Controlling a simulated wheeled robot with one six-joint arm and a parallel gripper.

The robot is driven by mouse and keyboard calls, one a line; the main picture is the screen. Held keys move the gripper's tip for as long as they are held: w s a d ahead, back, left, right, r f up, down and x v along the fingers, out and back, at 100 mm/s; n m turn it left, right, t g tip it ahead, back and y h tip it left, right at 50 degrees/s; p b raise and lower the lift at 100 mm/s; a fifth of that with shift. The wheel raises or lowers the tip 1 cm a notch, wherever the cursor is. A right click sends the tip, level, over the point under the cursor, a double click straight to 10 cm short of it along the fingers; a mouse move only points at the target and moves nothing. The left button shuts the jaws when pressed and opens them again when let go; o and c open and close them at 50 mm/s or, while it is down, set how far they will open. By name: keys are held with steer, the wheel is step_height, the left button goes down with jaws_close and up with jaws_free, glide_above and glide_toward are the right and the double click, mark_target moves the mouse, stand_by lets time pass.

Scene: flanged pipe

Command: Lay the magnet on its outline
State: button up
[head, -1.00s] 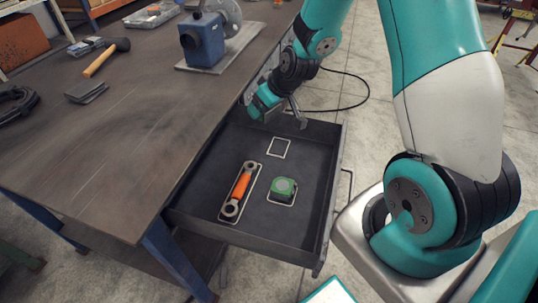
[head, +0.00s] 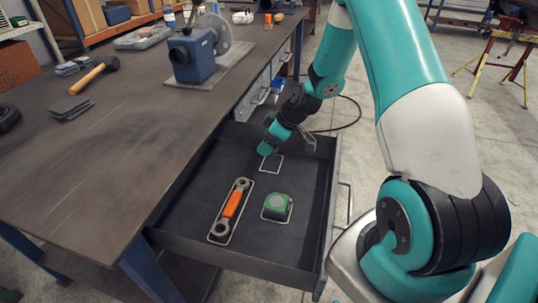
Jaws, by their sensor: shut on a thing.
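The open drawer (head: 312,185) is dark, with white outlines on its floor. The empty square outline (head: 281,170) is at the back of the drawer floor, partly covered by my gripper. My gripper (head: 268,150) reaches down into the back of the drawer, right by this outline. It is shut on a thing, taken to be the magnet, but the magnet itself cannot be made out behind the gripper.
The drawer's walls surround the outlines. The workbench (head: 95,150) is on the left, with a blue vise-like machine (head: 192,60), a hammer (head: 95,75) and grey plates (head: 70,107) on it. A cable lies on the floor behind the drawer.

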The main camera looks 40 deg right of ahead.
mark_target(268, 162)
steer(key=shift+f, duration=2.7)
